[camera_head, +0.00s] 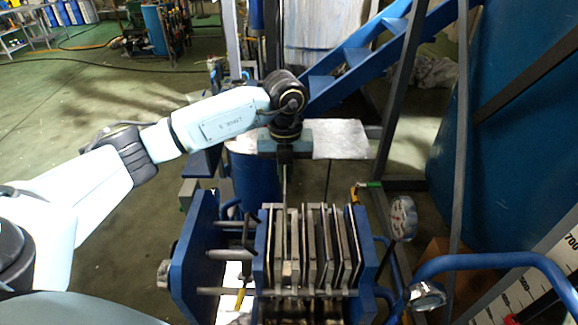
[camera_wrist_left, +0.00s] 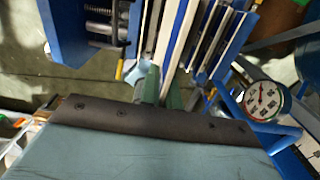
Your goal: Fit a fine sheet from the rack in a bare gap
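The filter press (camera_head: 268,250) stands at the lower middle of the head view, with several upright plates side by side in a blue frame. Narrow spaces show between some plates. My left gripper (camera_head: 285,158) points down above the left part of this plate stack. It looks shut on a thin sheet (camera_head: 285,185), seen edge-on, whose lower end reaches the plate tops. In the left wrist view, the fingers (camera_wrist_left: 162,92) are close together beside a pale strip (camera_wrist_left: 178,42). I cannot tell whether the sheet is inside a gap. My right gripper is out of view.
A pale flat surface (camera_head: 340,140) lies behind the press. A pressure gauge (camera_head: 403,218) sits at its right, also in the left wrist view (camera_wrist_left: 263,100). A blue handrail (camera_head: 490,262), blue stairs (camera_head: 360,55) and a large blue tank (camera_head: 520,150) bound the right side.

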